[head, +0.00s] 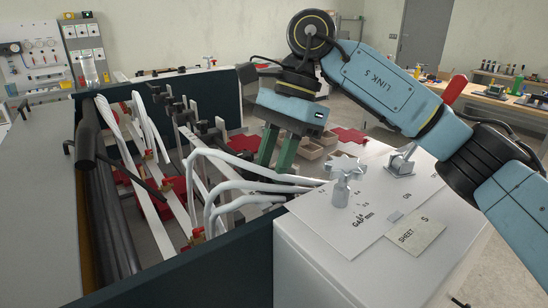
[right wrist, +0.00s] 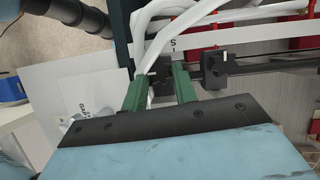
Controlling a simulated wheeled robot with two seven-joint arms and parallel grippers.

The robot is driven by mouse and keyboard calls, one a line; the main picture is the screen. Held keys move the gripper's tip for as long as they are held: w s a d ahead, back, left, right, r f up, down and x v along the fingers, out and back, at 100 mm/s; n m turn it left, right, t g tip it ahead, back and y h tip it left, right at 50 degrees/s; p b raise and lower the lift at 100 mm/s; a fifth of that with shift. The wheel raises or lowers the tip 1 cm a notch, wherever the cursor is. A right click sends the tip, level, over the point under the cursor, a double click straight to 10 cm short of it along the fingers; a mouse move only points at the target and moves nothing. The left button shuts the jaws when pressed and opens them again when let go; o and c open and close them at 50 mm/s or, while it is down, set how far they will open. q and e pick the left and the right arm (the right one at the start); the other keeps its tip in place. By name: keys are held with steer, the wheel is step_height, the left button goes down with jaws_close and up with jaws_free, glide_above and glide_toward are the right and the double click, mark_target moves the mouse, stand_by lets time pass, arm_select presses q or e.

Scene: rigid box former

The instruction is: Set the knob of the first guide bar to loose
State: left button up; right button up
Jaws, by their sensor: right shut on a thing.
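My right gripper (head: 275,158) reaches down over the machine's open bay with its green fingers. In the right wrist view, the fingers (right wrist: 160,90) are closed on a small black knob (right wrist: 160,78), just beside the white hoses. The knob sits by a dark bar, with a label like "S" above it; the fingers hide part of it and I cannot read its setting. Another black block (right wrist: 213,71) with a white mark sits farther along the bar. In the head view, the held knob is hidden behind the fingers and hoses. My left gripper is not in view.
White hoses (head: 235,184) arch close to the fingers. Several black clamp blocks (head: 188,118) stand in the bay. A white star knob (head: 342,182) with a gap scale and a metal lever base (head: 400,163) stand on the white cabinet top. A dark panel (head: 190,262) edges the bay.

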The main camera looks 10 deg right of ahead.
steer(key=shift+n, duration=0.3)
steer(key=o, duration=1)
steer(key=shift+w+d+r, duration=0.1)
steer(key=shift+d+r, duration=0.05)
steer(key=shift+r, duration=0.3)
steer(key=p+v, duration=0.1)
steer(key=v, duration=1.1)
steer(key=shift+w+r, duration=0.1)
steer(key=shift+r, duration=0.1)
